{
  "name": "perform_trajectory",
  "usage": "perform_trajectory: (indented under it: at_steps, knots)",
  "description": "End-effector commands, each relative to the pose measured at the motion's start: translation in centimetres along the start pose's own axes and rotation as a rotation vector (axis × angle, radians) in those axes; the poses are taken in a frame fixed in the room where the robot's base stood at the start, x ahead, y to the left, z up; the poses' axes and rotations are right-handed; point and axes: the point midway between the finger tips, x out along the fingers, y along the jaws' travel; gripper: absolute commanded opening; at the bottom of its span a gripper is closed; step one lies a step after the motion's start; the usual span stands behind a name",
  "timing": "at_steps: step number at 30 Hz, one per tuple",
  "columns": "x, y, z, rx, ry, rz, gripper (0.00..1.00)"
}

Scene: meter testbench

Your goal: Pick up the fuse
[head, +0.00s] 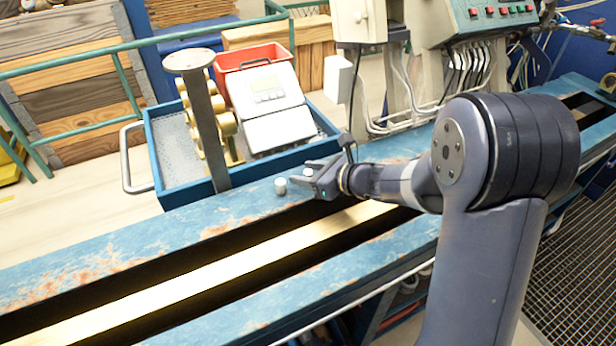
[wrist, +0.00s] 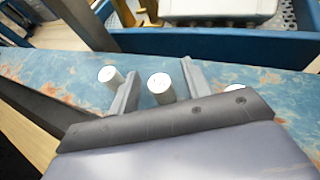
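Several small white cylindrical fuses stand on the worn blue bench surface. One fuse (wrist: 161,88) stands between the two fingers of my gripper (wrist: 160,68), with a gap visible on each side. My gripper is open. A second fuse (wrist: 110,77) stands just outside the left finger in the wrist view; a white fuse also shows left of my gripper (head: 303,176) in the head view (head: 281,187). A third white top (wrist: 235,88) peeks out at the right, mostly hidden behind my gripper's body. In the head view, the fuse between the fingers is partly hidden (head: 307,172).
A blue tray (head: 180,196) behind the gripper holds a grey meter (head: 277,128), brass-coloured parts and a red bin (head: 252,56). A metal post (head: 205,125) rises at its front edge. A dark slot with a yellowish rail (head: 200,285) runs along the bench front.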

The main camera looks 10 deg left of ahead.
Motion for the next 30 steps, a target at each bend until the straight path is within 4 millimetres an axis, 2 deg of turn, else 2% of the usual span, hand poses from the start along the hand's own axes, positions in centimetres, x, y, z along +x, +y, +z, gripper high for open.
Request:
perform_trajectory:
  at_steps: [2,17,25,30]
  knots:
    - [0.0,0.0,0.0,0.000,0.000,0.000,0.40]
    - [0.0,0.0,0.0,0.000,0.000,0.000,0.00]
    - [-0.2,0.0,0.3,0.000,-0.001,0.000,0.00]
    - [-1.1,0.0,2.7,-0.004,-0.003,-0.002,0.00]
